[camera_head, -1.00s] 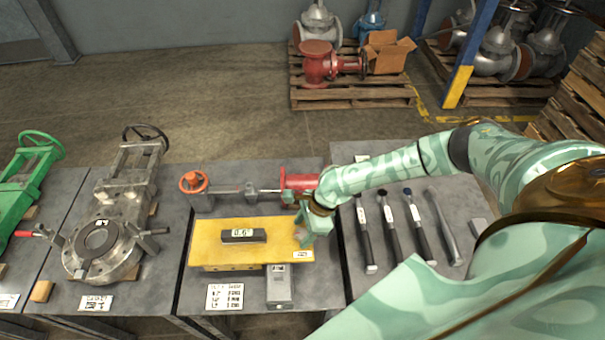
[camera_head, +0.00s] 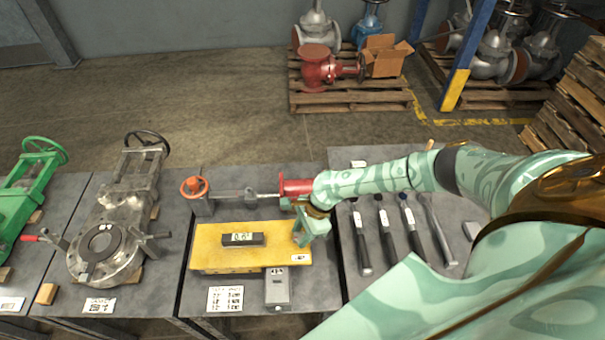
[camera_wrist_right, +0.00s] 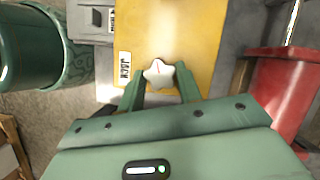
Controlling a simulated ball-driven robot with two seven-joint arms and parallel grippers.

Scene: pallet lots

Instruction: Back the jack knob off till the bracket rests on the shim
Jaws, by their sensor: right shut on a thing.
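The jack knob (camera_wrist_right: 158,74) is a pale star-shaped knob with a small red mark, over the yellow bracket (camera_head: 215,262). My right gripper (camera_head: 303,240) reaches down at the bracket's right end. In the right wrist view its two green fingers (camera_wrist_right: 160,82) close on either side of the knob, shut on it. A JACK label (camera_wrist_right: 124,68) lies beside the knob. A dark gauge (camera_head: 242,239) on the bracket seems to read 0.6°. I cannot make out the shim or any gap under the bracket. My left gripper is out of view.
A grey block (camera_head: 277,289) and a printed card (camera_head: 225,299) are at the bracket's front. A red-handwheel valve assembly (camera_head: 194,187) lies behind it. Several long-handled tools (camera_head: 387,240) lie to the right, and a flanged gate valve (camera_head: 103,250) to the left.

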